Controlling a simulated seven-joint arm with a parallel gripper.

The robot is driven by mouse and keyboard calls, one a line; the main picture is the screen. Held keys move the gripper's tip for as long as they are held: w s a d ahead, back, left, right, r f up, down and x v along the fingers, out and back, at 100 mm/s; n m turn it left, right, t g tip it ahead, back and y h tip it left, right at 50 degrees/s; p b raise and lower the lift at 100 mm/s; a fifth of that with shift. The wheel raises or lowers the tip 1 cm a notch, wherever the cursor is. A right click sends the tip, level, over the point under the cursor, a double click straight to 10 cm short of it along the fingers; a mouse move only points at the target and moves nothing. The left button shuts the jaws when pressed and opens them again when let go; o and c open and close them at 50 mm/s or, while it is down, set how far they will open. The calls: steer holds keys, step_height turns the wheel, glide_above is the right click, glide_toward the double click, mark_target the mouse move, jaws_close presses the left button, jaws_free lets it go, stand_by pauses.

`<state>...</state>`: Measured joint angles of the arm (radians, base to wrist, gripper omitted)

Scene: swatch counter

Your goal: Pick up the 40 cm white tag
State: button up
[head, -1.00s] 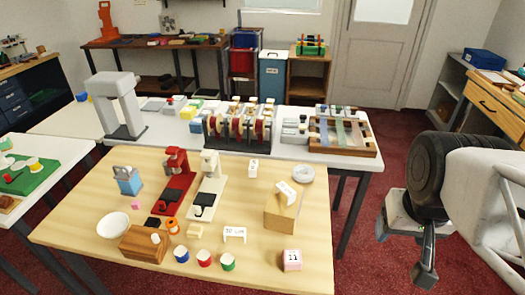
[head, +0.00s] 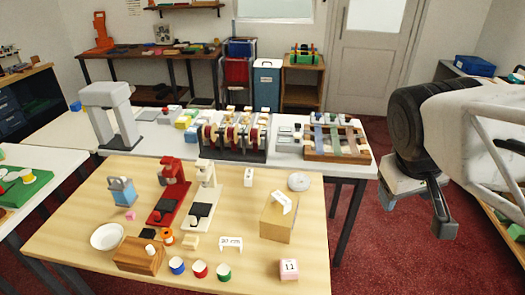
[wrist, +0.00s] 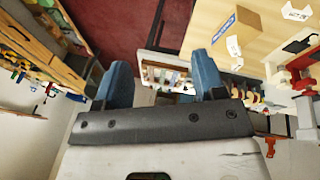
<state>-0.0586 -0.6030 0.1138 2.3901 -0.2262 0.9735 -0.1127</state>
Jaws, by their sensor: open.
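A white folded tag (head: 231,243) with small dark lettering stands near the front of the wooden table. The lettering is too small for me to tell surely which says 40 cm. The wrist view shows a white tag (wrist: 297,11) at the top right and the tan box (wrist: 238,27) with a blue-marked label. My gripper (head: 418,203) is raised off the table's right side, away from both tags. Its blue fingers (wrist: 160,78) are apart with nothing between them.
The wooden table (head: 80,215) also holds red and white presses (head: 172,190), a white bowl (head: 107,236), a wooden block (head: 138,257), several coloured spools (head: 199,269), a pink-and-white cube (head: 289,269) and a round pale dish (head: 299,181). Red carpet lies open between table and gripper.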

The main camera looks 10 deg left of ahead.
steer(key=w+a+r+n+t+h, duration=0.2)
steer(key=w+n, duration=0.5)
steer(key=w, duration=0.4)
steer(key=n+t+y, duration=0.5)
steer(key=n+t, duration=0.3)
steer(key=n, duration=1.8)
glide_above(248, 179)
steer(key=s, duration=0.5)
step_height(248, 179, down, 3)
steer(key=shift+n, duration=0.3)
step_height(248, 179, down, 33)
steer(key=shift+r, duration=0.1)
steer(key=shift+x, duration=1.3)
steer(key=shift+d, duration=0.1)
